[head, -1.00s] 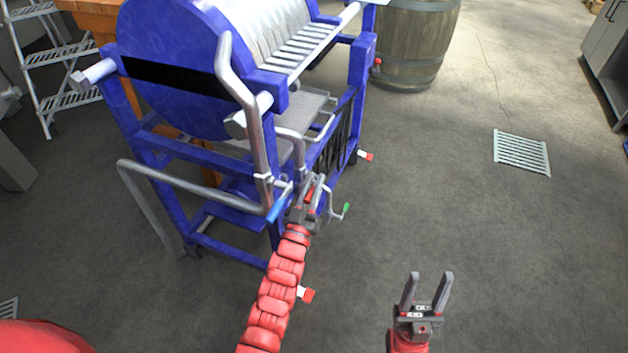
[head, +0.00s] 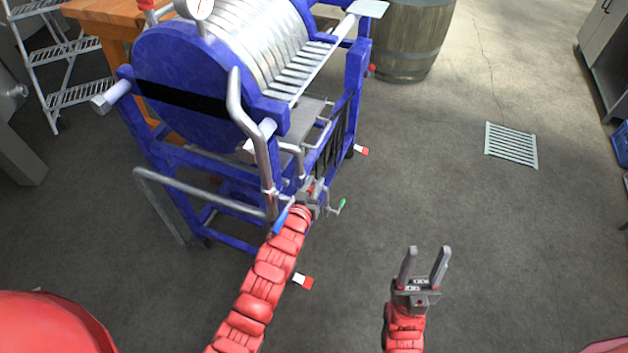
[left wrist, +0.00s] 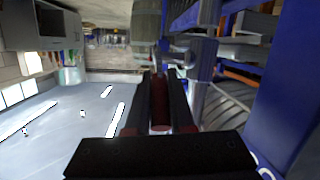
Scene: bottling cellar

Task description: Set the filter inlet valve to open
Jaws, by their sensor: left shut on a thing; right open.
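The blue-framed plate filter (head: 187,78) stands left of centre in the head view, with grey pipes on its near end. My left gripper (head: 312,190) is at the pipework on its near right corner. It is shut on a red handle (left wrist: 160,103), which lies between the fingers in the left wrist view. In the head view the gripper mostly hides this handle. A blue handle (head: 281,219) sits just left of the gripper, and a green-tipped crank (head: 342,205) just right. Which one is the inlet valve, and its setting, I cannot tell. My right gripper (head: 426,255) is open and empty over the floor.
A barrel (head: 410,40) stands behind the filter. A floor drain grate (head: 511,146) lies to the right, with clear floor around it. A step ladder (head: 72,92) and a wooden table (head: 105,22) are at the back left. A bent pipe (head: 200,192) juts out at the left front.

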